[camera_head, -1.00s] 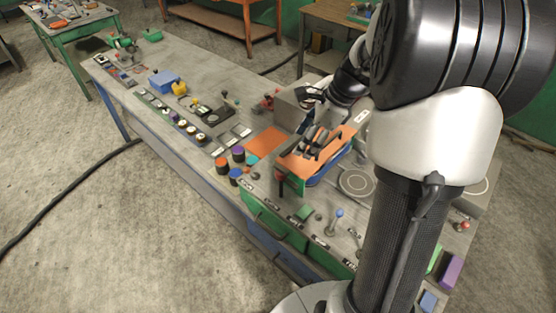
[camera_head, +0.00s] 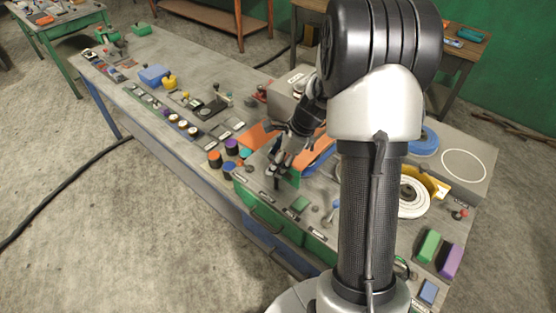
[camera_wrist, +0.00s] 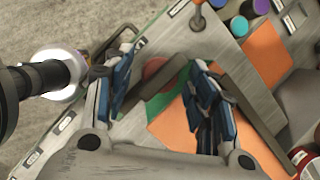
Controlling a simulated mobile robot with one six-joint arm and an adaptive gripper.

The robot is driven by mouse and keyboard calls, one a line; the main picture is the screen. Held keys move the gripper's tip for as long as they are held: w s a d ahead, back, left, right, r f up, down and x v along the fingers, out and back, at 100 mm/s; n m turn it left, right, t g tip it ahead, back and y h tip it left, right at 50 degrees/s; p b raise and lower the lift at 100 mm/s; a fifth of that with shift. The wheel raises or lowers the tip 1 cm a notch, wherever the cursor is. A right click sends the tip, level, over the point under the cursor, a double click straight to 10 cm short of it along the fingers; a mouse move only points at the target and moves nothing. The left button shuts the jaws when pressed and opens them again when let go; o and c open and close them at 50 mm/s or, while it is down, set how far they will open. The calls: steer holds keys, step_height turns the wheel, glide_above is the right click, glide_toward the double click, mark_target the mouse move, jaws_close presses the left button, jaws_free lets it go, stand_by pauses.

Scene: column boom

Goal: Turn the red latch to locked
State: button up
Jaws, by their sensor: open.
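My gripper (camera_head: 278,167) is over the near part of the long workbench, close to its green front edge. In the wrist view my gripper (camera_wrist: 160,66) is open, with its two blue-faced fingers apart. A dull red round piece (camera_wrist: 157,68) shows between the fingers, with a grey bar beside it; it may be the red latch, but I cannot tell its setting. No contact between fingers and red piece is clear. In the head view my gripper and arm hide that spot.
Orange, purple and blue round knobs (camera_head: 231,146) stand left of my gripper. An orange panel (camera_wrist: 262,56) and grey bars lie close by. A green block (camera_head: 300,203) sits on the near edge. A red-knobbed lever (camera_head: 462,213) stands far right.

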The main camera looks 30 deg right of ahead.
steer(key=shift+c, duration=0.2)
steer(key=c, duration=1)
steer(key=shift+n, duration=0.3)
steer(key=n+g+p, duration=0.1)
steer(key=n+p, duration=0.1)
steer(key=n, duration=0.1)
steer(key=shift+r+n+y, duration=0.1)
steer(key=shift+n+y, duration=0.2)
steer(key=shift+y, duration=0.1)
steer(key=n+g+p, duration=0.1)
steer(key=n, duration=0.1)
steer(key=n+g, duration=0.1)
steer(key=n, duration=0.1)
steer(key=shift+w+d+n+p, duration=0.1)
steer(key=shift+w+n+p, duration=0.1)
steer(key=shift+n+p, duration=0.15)
steer(key=n+g+p, duration=0.1)
steer(key=n+g, duration=0.1)
steer(key=n, duration=0.3)
steer(key=shift+w, duration=0.15)
steer(key=shift+o, duration=0.4)
steer(key=shift+n+g+h+p, duration=0.45)
steer(key=shift+n+g, duration=0.35)
steer(key=shift+n, duration=1.35)
steer(key=shift+f, duration=0.2)
